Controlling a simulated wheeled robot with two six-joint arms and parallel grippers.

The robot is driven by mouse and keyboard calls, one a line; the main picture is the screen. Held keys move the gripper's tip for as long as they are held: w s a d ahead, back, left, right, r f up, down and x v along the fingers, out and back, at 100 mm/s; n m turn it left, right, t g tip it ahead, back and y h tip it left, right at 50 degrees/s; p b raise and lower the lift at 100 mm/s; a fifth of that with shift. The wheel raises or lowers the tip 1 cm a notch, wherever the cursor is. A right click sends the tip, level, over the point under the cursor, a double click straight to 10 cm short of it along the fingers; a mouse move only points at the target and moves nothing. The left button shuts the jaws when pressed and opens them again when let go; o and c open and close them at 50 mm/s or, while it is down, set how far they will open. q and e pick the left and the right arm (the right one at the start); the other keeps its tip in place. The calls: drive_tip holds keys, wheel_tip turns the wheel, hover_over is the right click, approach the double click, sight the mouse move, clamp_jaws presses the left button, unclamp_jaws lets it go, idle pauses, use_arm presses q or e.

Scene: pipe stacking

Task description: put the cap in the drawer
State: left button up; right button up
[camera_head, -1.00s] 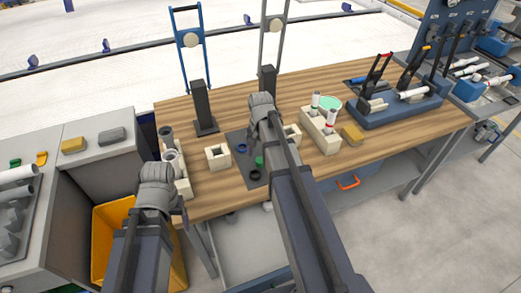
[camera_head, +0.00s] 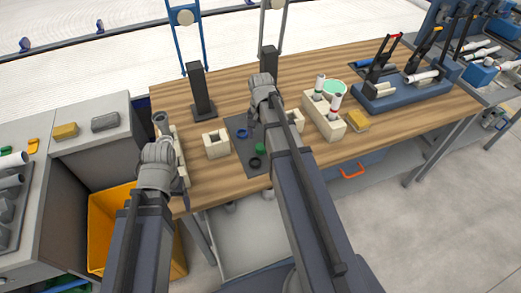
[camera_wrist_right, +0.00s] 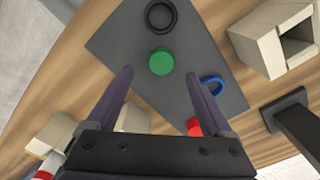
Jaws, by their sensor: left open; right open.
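A green cap (camera_head: 260,148) lies on a dark grey mat (camera_head: 238,123) on the wooden table, between a black ring (camera_head: 254,163) and a blue ring (camera_head: 242,133). In the right wrist view the green cap (camera_wrist_right: 161,61) shows between the fingertips of my right gripper (camera_wrist_right: 159,74), which is open and empty above the mat. A red piece (camera_wrist_right: 194,127) is partly hidden by a finger. In the head view my right gripper (camera_head: 262,88) is over the mat's far side. My left gripper (camera_head: 157,155) is open at the table's left edge. A drawer front with an orange handle (camera_head: 352,172) is under the table.
A beige square block (camera_head: 216,144) stands left of the mat. Dark posts (camera_head: 200,95) stand behind. A yellow bin (camera_head: 104,225) is below at left.

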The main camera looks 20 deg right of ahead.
sight(260, 147)
drive_tip(key=shift+s+a+f+b, duration=0.1)
drive_tip(key=shift+a+f+b, duration=0.05)
drive_tip(key=shift+f+b, duration=1.15)
drive_tip(key=shift+a+f+b, duration=0.1)
drive_tip(key=shift+f+b, duration=1.2)
drive_tip(key=shift+r, duration=0.1)
drive_tip(key=shift+c, duration=0.3)
clamp_jaws()
